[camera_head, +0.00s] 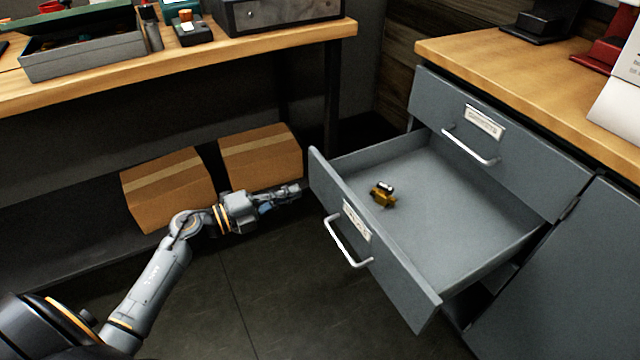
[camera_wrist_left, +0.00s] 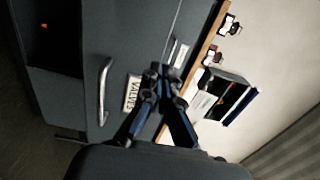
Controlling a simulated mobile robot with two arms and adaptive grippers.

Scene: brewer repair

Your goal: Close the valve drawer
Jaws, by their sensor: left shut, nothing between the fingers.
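The valve drawer (camera_head: 390,255) is pulled far out of the grey cabinet at the right in the head view. Its front carries a white handle (camera_head: 346,242) and a label, which reads VALVES in the left wrist view (camera_wrist_left: 132,93). A small brass valve (camera_head: 382,194) lies on the drawer floor. My left gripper (camera_head: 296,190) is shut and empty. It is in front of the drawer's far left corner, and I cannot tell whether it touches the front. In the left wrist view its fingertips (camera_wrist_left: 162,74) show beside the label. My right gripper is not in view.
Another drawer (camera_head: 500,140) above is shut. Two cardboard boxes (camera_head: 168,188) (camera_head: 262,156) sit on the low shelf behind my left arm. A wooden workbench (camera_head: 180,56) with a toolbox runs along the back. The floor (camera_head: 270,280) in front of the drawer is clear.

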